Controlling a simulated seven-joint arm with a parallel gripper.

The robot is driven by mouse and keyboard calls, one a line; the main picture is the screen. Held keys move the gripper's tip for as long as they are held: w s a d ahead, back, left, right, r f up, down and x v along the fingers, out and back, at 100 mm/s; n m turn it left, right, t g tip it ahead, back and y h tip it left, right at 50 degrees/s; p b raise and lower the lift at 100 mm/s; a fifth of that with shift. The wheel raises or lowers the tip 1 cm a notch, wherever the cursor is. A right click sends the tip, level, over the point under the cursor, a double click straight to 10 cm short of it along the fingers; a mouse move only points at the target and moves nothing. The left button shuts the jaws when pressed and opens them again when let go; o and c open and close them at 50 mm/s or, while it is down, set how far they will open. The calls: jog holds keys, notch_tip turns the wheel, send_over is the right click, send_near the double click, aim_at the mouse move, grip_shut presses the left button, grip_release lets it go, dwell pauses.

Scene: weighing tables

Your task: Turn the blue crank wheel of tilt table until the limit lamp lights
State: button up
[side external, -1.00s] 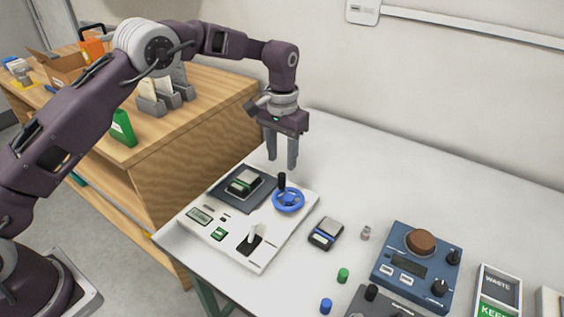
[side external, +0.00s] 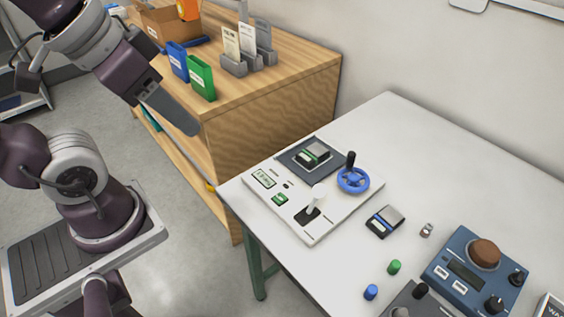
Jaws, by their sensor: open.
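The tilt table (side external: 328,222) is a white panel on the white work table. Its blue crank wheel (side external: 353,181) is at the panel's right corner, with a black upright handle (side external: 350,160) at the rim's far side. A dark tilting plate (side external: 296,155) beside the wheel bears a small device with a pale top. The panel also has a display (side external: 264,179), a green part (side external: 281,199) and a white lever (side external: 318,197). I cannot make out a lit limit lamp. My gripper (side external: 185,122) is open and empty, well left of the wheel, its fingers seen nearly edge-on.
A wooden cabinet (side external: 270,105) stands behind my gripper, bearing blue (side external: 177,62) and green (side external: 201,78) boxes and grey holders. A small scale (side external: 385,221), green (side external: 394,267) and blue (side external: 371,292) caps and a blue instrument (side external: 470,275) are right of the panel.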

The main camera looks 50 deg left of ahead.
jog(key=shift+s+f, duration=0.25)
jog(key=shift+s, duration=0.1)
jog(key=n+g, duration=0.1)
jog(key=n, duration=0.2)
send_over(352, 154)
jog(key=s, duration=0.5)
notch_tip(352, 154, down, 14)
jog(key=f, duration=0.1)
jog(key=shift+y, duration=0.6)
jog(key=x, duration=0.7)
jog(key=d+x, duration=0.1)
jog(key=x, duration=0.3)
jog(key=shift+w+f, duration=0.2)
jog(key=shift+w, duration=0.3)
grip_shut()
